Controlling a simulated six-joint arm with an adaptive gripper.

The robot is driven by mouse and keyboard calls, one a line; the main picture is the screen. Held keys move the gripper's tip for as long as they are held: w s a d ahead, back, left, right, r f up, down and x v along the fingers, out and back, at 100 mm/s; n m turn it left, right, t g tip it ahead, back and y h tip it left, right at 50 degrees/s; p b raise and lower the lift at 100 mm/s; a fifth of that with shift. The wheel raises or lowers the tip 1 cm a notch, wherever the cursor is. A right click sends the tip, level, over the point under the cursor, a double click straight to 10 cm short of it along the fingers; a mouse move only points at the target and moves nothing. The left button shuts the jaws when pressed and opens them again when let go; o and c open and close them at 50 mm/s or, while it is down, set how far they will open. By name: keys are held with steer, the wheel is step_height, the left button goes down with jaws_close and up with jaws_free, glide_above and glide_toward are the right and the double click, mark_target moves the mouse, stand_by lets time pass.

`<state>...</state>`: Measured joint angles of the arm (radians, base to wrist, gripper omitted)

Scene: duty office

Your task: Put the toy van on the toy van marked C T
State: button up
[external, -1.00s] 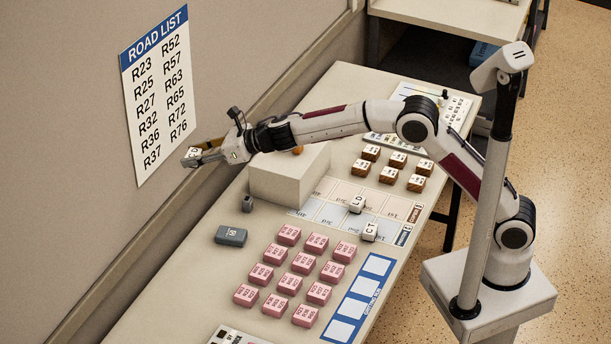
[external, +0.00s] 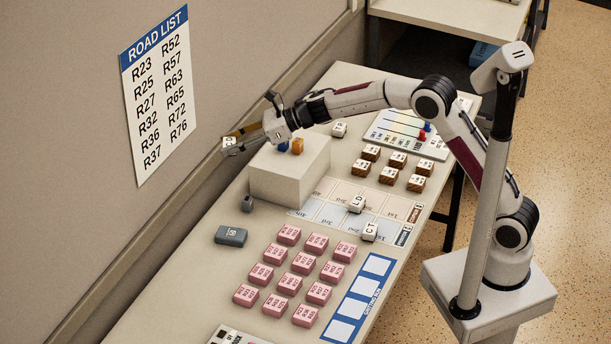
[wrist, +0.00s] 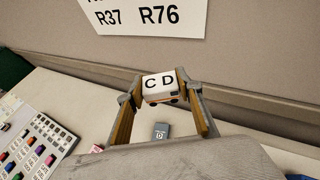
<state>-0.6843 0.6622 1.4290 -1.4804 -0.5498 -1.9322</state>
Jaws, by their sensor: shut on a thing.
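My gripper (external: 236,141) is shut on a white toy van (wrist: 161,87) and holds it in the air by the wall, left of the pale box. In the wrist view the van sits between both fingertips and shows the letters C D. It also shows small in the external view (external: 229,147). The toy van marked C T (external: 370,232) stands on the printed grid on the table, right of the pale box. It is not in the wrist view.
A van marked L D (external: 357,204) stands close behind the C T van. The pale box (external: 284,182) with orange and blue pieces on top stands between my gripper and the grid. Pink blocks (external: 288,234) and brown blocks (external: 397,159) flank the grid. Another white van (external: 339,130) stands farther back.

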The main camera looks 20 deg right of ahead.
steer(key=d+f+n+g, duration=0.1)
steer(key=d+n+g, duration=0.15)
steer(key=d, duration=0.75)
step_height(320, 180, up, 2)
steer(key=n+g, duration=0.5)
steer(key=g, duration=0.2)
glide_above(371, 227)
step_height(371, 227, down, 15)
steer(key=shift+h, duration=0.3)
steer(key=shift+f, duration=0.1)
steer(key=shift+f, duration=3.05)
steer(key=shift+f, duration=1.85)
steer(key=shift+f, duration=0.15)
